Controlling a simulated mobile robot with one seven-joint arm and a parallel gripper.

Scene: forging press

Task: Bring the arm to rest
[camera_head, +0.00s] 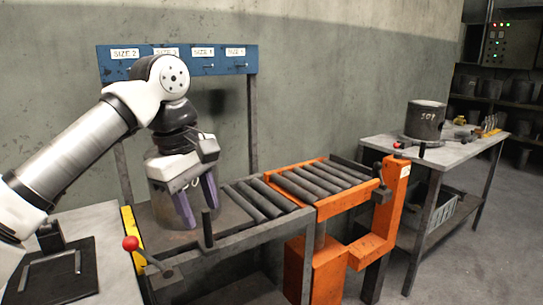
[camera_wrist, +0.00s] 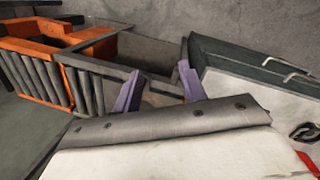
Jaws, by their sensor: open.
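My arm reaches in from the left in the head view, bent at the elbow, with the wrist hanging down over the left end of the roller table (camera_head: 252,232). My gripper (camera_head: 197,203) points down with its two purple fingers apart. It is open, and nothing shows between the fingers in the wrist view (camera_wrist: 161,88). A grey metal cylinder (camera_head: 160,205) stands on the table behind the gripper in the head view, partly hidden by it. I cannot tell whether the fingers touch it.
An orange roller section (camera_head: 312,190) continues the table rightward. A red-knobbed lever (camera_head: 131,243) stands at the table's near left. A blue rack (camera_head: 178,62) with size labels is behind the arm. A drum (camera_head: 425,120) stands on the right-hand table (camera_head: 455,152).

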